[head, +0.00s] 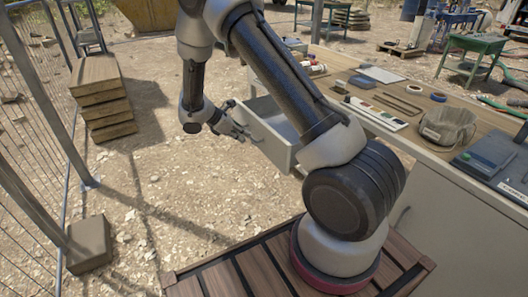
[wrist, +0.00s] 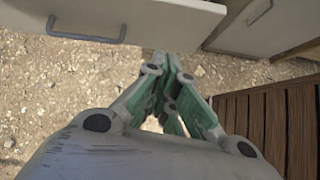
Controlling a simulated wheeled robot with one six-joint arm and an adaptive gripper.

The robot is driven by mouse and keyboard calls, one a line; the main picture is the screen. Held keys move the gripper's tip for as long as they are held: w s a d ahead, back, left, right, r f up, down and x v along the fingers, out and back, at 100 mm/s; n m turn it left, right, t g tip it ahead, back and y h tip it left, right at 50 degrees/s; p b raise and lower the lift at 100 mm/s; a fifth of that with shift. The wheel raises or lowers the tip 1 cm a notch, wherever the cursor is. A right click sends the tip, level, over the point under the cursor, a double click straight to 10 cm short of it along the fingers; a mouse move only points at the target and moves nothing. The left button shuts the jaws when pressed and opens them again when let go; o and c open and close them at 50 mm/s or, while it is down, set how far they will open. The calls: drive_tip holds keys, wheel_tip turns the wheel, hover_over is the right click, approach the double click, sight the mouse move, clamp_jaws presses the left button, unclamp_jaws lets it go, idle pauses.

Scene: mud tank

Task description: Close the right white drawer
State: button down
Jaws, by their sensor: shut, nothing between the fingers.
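A white drawer (head: 272,132) is pulled out from the long workbench in the head view, its inside partly visible behind my arm. Its front and grey handle fill the top left of the wrist view (wrist: 160,22). My gripper (head: 232,130) is just off the drawer front, to the left of it in the head view. In the wrist view my gripper's green fingers (wrist: 170,68) are together and empty, below the drawer front's lower edge. I cannot tell whether the fingers touch the drawer. A second white front with a handle (wrist: 260,25) is at the top right.
The workbench top (head: 395,115) holds a tool bag (head: 447,127), tape rolls and tools. Stacked wooden blocks (head: 101,95) and a wire fence (head: 40,130) stand at left. Gravel between the fence and drawer is clear.

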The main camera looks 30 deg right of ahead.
wheel_tip(320, 180, down, 5)
drive_tip(key=n, duration=0.2)
approach(272, 155)
wheel_tip(272, 155, down, 3)
drive_tip(key=a, duration=0.1)
drive_tip(key=d, duration=0.4)
drive_tip(key=shift+f, duration=0.25)
drive_tip(key=d, duration=1.2)
drive_tip(key=w+d, duration=0.1)
drive_tip(key=d, duration=2.3)
drive_tip(key=shift+w, duration=0.15)
drive_tip(key=shift+d+r, duration=0.1)
drive_tip(key=shift+d, duration=0.3)
